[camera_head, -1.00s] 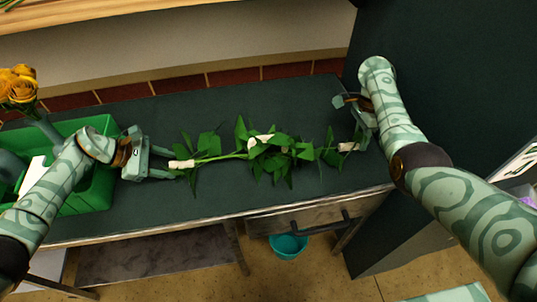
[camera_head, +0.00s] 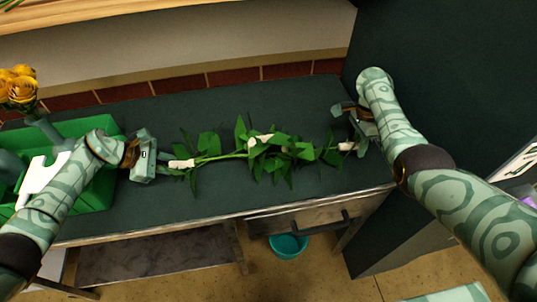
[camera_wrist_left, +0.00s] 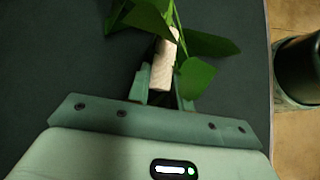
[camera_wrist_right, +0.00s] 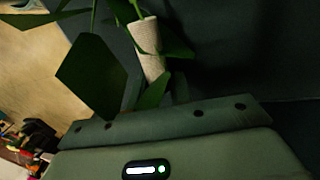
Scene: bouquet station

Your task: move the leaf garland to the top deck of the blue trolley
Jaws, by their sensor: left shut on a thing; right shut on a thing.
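The leaf garland (camera_head: 265,146) lies lengthwise across the dark green worktop (camera_head: 205,205), a leafy stem with pale wrapped sections at both ends and near the middle. My left gripper (camera_head: 178,168) is shut on its left wrapped end. In the left wrist view that pale wrap (camera_wrist_left: 163,66) sits between the fingers. My right gripper (camera_head: 355,146) is shut on the right wrapped end, and the right wrist view shows that wrap (camera_wrist_right: 148,45), with leaves hiding part of the fingers. I cannot make out the blue trolley in these views.
A green crate (camera_head: 97,190) with a white item in it stands at the left, by orange roses (camera_head: 19,88). A drawer with a dark handle (camera_head: 322,226) is under the front edge. A teal bucket (camera_head: 288,246) stands on the floor. A tall dark panel (camera_head: 450,80) bounds the right.

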